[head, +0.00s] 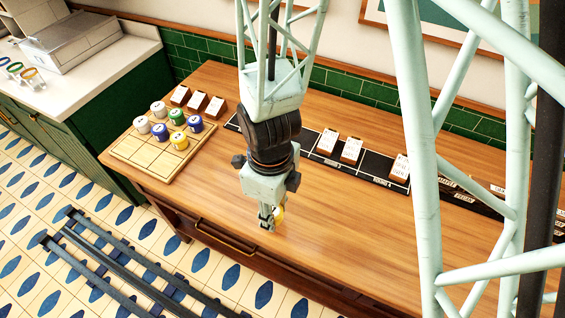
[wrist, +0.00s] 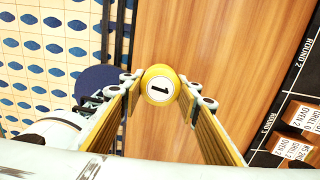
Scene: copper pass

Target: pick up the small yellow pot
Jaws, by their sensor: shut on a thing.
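The small yellow pot (wrist: 152,75) sits between the fingertips of my gripper (wrist: 160,90) in the wrist view. Its round top has a white disc with a black "1". My gripper is shut on it, one finger on each side. In the head view my gripper (head: 268,222) points down over the front part of the wooden counter, and a sliver of the yellow pot (head: 279,213) shows beside the fingers. The rest of the pot is hidden there. I cannot tell whether the pot touches the counter.
A wooden board (head: 135,155) at the left holds several white, blue and green pots. Small cards stand behind it. A black strip (head: 320,158) with white cards runs along the counter's back. The counter (head: 330,235) is clear around my gripper; its front edge is close.

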